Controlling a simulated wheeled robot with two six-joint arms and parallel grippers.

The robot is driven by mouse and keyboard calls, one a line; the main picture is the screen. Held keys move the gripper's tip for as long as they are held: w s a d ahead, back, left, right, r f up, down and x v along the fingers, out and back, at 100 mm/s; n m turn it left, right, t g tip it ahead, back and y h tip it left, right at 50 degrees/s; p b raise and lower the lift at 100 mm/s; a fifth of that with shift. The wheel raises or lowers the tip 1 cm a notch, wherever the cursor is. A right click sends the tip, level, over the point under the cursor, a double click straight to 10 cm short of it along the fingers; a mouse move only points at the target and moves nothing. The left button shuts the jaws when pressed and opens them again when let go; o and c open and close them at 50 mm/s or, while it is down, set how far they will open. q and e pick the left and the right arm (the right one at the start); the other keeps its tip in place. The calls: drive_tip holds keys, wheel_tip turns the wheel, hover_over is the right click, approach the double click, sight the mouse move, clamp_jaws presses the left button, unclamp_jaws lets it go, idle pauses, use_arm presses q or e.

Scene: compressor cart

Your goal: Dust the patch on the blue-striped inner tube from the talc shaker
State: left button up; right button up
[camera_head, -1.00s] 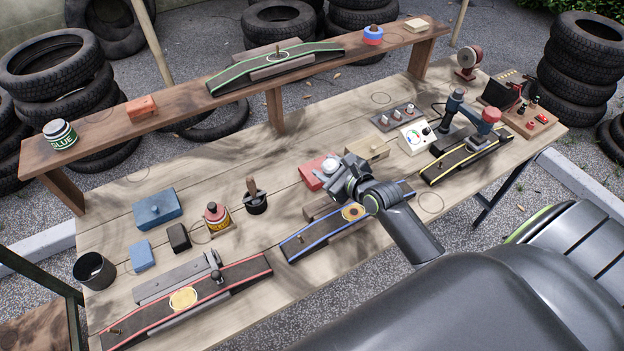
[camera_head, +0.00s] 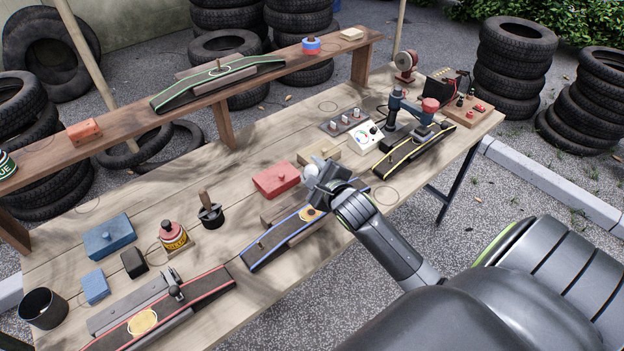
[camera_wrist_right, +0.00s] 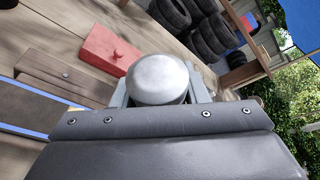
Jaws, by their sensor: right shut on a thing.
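The blue-striped inner tube (camera_head: 268,247) lies across a wooden block near the bench's front edge. Its patch (camera_head: 310,214) shows as a yellow-orange disc, partly covered by my right gripper. My right gripper (camera_head: 318,178) is above and just behind the patch, shut on the talc shaker (camera_head: 311,170). The shaker is pale with a rounded silver top, which the right wrist view shows between the fingers (camera_wrist_right: 158,80). The shaker's lower part is hidden. I see no powder falling. My left gripper is not in view.
A red box (camera_head: 276,181) stands close behind the gripper. A glue tin (camera_head: 173,236) and a brush pot (camera_head: 210,213) stand left.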

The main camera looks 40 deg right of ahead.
drive_tip(key=f+n+t+b, duration=0.1)
drive_tip(key=n+b, duration=0.2)
drive_tip(key=b, duration=0.1)
drive_tip(key=d+f+n+t+h+b, duration=0.1)
drive_tip(key=n+b, duration=0.2)
drive_tip(key=b, duration=0.2)
drive_tip(key=f+n+t+h+b, duration=0.1)
drive_tip(key=n+t+b, duration=0.1)
drive_tip(key=n+b, duration=0.2)
drive_tip(key=shift+w+d+b, duration=0.15)
drive_tip(key=shift+d+b, duration=0.1)
drive_tip(key=shift+b, duration=0.15)
drive_tip(key=shift+f+b, duration=0.35)
drive_tip(key=shift+b, duration=0.05)
drive_tip(key=shift+f+b, duration=0.5)
drive_tip(key=shift+b, duration=0.15)
drive_tip(key=shift+r, duration=0.1)
